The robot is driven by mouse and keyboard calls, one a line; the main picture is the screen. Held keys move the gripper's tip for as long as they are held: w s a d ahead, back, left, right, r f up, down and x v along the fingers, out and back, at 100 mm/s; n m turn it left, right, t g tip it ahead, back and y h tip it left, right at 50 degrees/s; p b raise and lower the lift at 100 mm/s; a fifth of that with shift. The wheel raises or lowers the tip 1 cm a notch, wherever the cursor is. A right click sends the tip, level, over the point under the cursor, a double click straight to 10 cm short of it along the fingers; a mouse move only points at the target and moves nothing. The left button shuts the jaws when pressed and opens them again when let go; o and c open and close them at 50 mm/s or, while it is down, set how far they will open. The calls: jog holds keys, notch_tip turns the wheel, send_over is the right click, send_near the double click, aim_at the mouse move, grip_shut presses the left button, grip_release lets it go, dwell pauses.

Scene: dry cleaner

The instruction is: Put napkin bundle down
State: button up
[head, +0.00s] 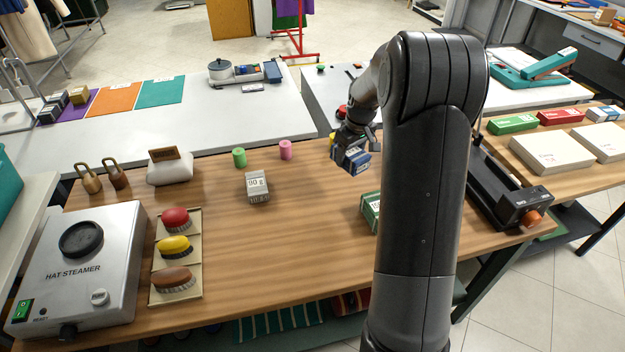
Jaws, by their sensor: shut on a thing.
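My gripper (347,139) is above the right-middle part of the wooden table (300,225), pointing downward. It is shut on a small dark blue bundle (361,165) with a pale band or label, which I take to be the napkin bundle. The bundle hangs at a slight tilt and looks apart from the tabletop, though its exact height is hard to tell. My gripper's fingers partly cover its upper side.
A grey block marked 80 g (257,188), a green spool (239,158) and a pink spool (286,150) stand left of the bundle. A green box (370,211) is partly hidden behind my arm. Brushes and a hat steamer (80,265) fill the left. The table's middle is clear.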

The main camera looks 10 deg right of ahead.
send_over(311, 179)
jog(key=f, duration=0.7)
jog(key=shift+s+d, duration=0.2)
jog(key=shift+s, duration=0.2)
jog(key=shift+f, duration=1.95)
jog(key=shift+f, duration=0.1)
jog(key=o, duration=1)
jog(key=shift+o, duration=0.2)
